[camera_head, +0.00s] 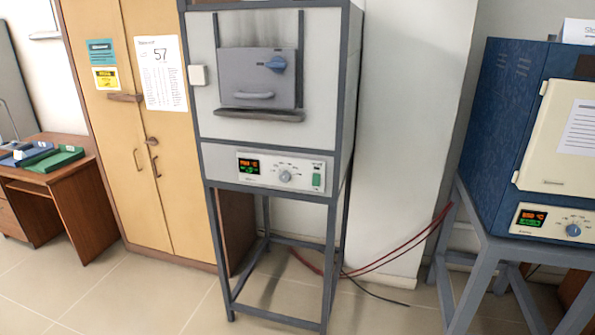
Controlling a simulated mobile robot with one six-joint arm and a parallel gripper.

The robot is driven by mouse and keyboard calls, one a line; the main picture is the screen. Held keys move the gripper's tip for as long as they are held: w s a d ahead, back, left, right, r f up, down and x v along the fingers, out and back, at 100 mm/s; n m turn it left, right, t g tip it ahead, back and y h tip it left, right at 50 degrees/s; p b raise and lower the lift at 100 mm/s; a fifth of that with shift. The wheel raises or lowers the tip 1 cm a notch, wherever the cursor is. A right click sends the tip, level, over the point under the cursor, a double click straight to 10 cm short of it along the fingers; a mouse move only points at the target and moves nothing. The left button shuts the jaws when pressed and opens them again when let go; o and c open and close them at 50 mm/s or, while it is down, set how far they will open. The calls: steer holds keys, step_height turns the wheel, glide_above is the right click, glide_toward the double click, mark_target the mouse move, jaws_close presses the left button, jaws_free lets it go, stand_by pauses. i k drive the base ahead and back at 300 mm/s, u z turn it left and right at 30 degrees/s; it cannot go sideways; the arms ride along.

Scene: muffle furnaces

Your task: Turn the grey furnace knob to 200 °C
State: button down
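A light grey furnace (328,130) stands upright on a dark grey metal frame in the middle of the view. Its control panel below the door carries a round grey knob (285,176). Left of the knob is a small display (248,166) with orange and green digits, too small to read surely. Right of the knob is a green switch (317,180). The knob's scale marks are too small to read. The furnace door (258,80) is closed, with a blue knob on it. My gripper is not in view.
A blue furnace (508,120) with a cream door and a blue knob (573,230) stands on a grey stand at the right. A tan cabinet (125,140) and a wooden desk (75,190) are at the left. Red hoses (405,244) run between the stands. Tiled floor is open at front left.

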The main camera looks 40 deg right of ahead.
mark_target(284, 177)
steer(key=u, duration=0.75)
steer(key=k, duration=0.1)
steer(key=z, duration=1.95)
steer(key=k, duration=0.9)
steer(key=u, duration=0.15)
steer(key=i, duration=0.8)
steer(key=z, duration=0.05)
